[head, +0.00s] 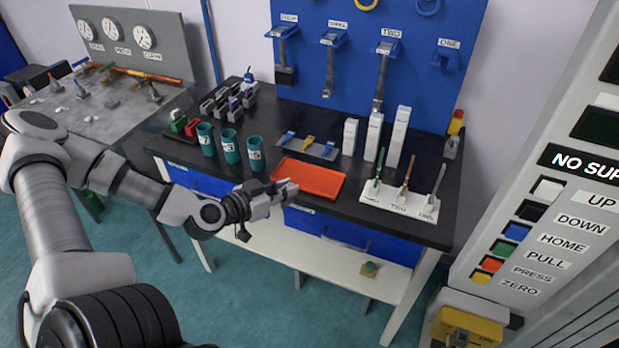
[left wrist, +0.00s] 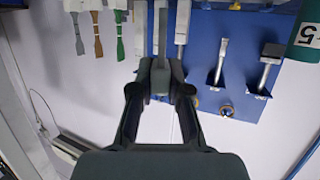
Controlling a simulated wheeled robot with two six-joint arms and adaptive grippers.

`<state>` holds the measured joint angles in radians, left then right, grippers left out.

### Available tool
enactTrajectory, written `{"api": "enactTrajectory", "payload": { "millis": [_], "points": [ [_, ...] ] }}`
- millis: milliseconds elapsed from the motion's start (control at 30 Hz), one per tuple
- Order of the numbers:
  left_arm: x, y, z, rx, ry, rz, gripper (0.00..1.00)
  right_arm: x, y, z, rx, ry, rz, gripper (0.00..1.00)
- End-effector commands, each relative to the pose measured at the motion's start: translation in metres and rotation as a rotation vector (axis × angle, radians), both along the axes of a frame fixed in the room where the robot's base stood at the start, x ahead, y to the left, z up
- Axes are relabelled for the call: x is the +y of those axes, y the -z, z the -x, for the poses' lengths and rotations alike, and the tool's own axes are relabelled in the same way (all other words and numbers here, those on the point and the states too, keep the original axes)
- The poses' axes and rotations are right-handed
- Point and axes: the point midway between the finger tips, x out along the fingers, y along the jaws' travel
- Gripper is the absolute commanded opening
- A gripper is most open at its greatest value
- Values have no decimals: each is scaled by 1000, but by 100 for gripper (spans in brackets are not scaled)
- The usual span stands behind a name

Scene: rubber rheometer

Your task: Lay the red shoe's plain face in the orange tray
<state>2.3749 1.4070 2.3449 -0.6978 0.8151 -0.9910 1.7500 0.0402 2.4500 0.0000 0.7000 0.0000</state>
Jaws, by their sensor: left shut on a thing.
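The orange tray (head: 322,181) lies flat on the black bench top, near its front edge. My left gripper (head: 287,188) is at the tray's left front edge, low over the bench. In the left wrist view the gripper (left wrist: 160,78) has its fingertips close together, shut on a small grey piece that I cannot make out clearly. A red block (head: 191,128), perhaps the red shoe, stands beside a green one in a dark holder at the bench's left end. No face of it can be told as plain. My right gripper is not in view.
Several teal numbered cups (head: 230,146) stand left of the tray. A plate with coloured clips (head: 307,146) and tall white blocks (head: 373,137) stand behind it. A white specimen rack (head: 399,200) is to the right. The tray itself looks empty.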

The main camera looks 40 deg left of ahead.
Motion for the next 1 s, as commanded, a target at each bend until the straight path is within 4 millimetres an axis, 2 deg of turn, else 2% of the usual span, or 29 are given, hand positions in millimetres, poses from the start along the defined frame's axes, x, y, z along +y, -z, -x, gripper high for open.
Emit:
{"api": "enactTrajectory", "payload": {
  "millis": [67,167,233,367,467,700,867,1000],
  "points": [
    [0,1,-2,-2,4,0,0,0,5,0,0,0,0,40],
    [0,10,-14,1,12,-8,0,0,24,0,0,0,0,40],
    [-1,15,-28,-1,12,-13,0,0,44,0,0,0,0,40],
    [-1,15,-56,2,12,-14,0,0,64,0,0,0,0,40],
    [-1,14,-79,4,10,-14,0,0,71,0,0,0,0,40],
    [0,14,-140,5,7,-9,0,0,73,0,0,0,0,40],
    [0,15,-162,3,7,-6,0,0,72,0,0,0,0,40],
    [1,44,-159,9,4,-1,0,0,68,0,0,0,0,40]
  ]
}}
